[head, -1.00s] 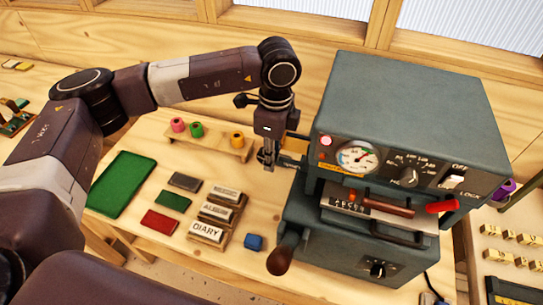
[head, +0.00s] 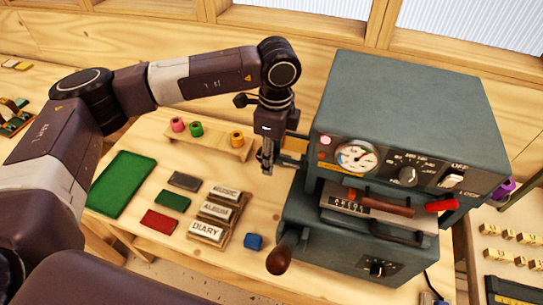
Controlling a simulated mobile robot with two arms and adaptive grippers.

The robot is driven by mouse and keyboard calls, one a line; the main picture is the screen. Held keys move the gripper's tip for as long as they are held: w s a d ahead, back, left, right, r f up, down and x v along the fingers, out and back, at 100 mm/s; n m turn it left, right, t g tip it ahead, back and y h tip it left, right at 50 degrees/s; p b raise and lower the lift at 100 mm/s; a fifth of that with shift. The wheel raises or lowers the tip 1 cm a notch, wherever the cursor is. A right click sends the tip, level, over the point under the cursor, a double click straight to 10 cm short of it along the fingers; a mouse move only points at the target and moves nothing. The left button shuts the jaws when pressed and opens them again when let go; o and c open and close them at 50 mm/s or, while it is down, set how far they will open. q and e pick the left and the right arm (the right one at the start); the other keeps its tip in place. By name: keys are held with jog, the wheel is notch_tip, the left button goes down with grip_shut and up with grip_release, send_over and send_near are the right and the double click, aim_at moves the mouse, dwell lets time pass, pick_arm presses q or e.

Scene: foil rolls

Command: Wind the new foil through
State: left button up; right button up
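My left gripper (head: 266,167) points down just left of the grey foil-stamping machine (head: 405,105). Its fingers look close together, but I cannot tell whether they are shut or hold foil. A small gold-coloured piece (head: 294,145) shows between the gripper and the machine's left side; I cannot tell if it is foil. A wooden rack (head: 215,144) behind holds a pink roll (head: 177,124), a green roll (head: 196,129) and an orange-gold roll (head: 237,139). A purple roll (head: 501,190) is at the machine's right side. My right gripper is not in view.
A green mat (head: 122,183), small grey, green and red pads, and lettered blocks (head: 207,232) lie left of the machine. A blue block (head: 253,242) sits near its brown-knobbed lever (head: 281,260). Brass pieces (head: 505,257) lie at right.

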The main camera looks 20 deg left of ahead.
pick_arm(q)
notch_tip(320, 180, up, 12)
jog(key=shift+d, duration=0.2)
dwell(0.4)
